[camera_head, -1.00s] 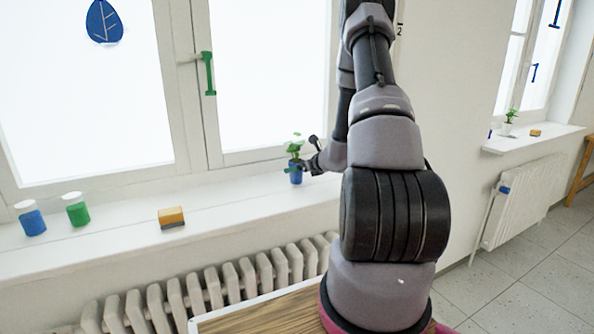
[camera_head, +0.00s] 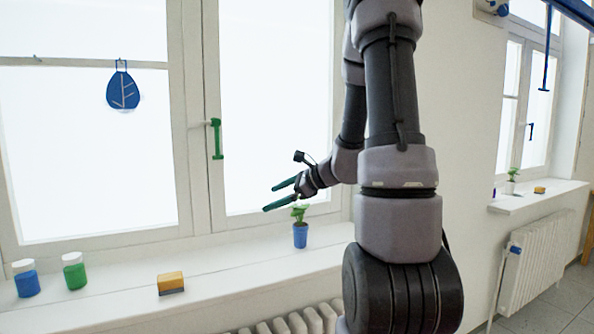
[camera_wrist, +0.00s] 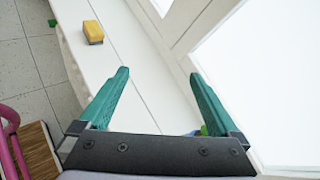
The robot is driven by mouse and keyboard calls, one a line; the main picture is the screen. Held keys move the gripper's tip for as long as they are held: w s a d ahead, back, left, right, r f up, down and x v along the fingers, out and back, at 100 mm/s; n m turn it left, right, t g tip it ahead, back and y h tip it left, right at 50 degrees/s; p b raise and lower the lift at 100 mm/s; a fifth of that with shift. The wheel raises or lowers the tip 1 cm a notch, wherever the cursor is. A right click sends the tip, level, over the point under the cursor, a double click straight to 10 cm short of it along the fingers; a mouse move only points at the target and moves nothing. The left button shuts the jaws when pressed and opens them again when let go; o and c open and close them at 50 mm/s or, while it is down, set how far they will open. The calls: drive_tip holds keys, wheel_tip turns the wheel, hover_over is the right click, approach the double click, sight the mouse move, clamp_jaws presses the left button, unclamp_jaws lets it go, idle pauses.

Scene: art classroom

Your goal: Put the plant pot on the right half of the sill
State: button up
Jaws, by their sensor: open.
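The plant pot (camera_head: 300,235), a small blue pot with a green plant, stands upright on the white sill (camera_head: 235,258), near its right end. My gripper (camera_head: 270,198) is open and empty, above and slightly left of the plant, its green fingers pointing left. In the wrist view, the open fingers (camera_wrist: 160,74) have only sill and window frame between them. A bit of green and blue, likely the plant and pot, shows low by the right finger, mostly hidden.
A yellow sponge (camera_head: 171,283), a green-bodied jar (camera_head: 74,271) and a blue-bodied jar (camera_head: 26,279) stand on the sill's left part. The window handle (camera_head: 216,139) is left of my gripper. A radiator (camera_head: 300,319) is below.

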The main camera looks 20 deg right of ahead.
drive_tip(key=s+a+r+n+g, duration=0.4)
drive_tip(key=s+a+r+n, duration=0.3)
drive_tip(key=s+n, duration=0.3)
drive_tip(key=s+d+r+n+t+h, duration=0.1)
drive_tip(key=s+r+n+h, duration=0.2)
drive_tip(key=s, duration=0.3)
drive_tip(key=s+d+r+n+h, duration=0.2)
drive_tip(key=s+r+n+h, duration=0.1)
drive_tip(key=s+n, duration=0.2)
drive_tip(key=shift+s+d+t, duration=0.15)
drive_tip(key=shift+s+t, duration=0.2)
drive_tip(key=shift+t, duration=0.05)
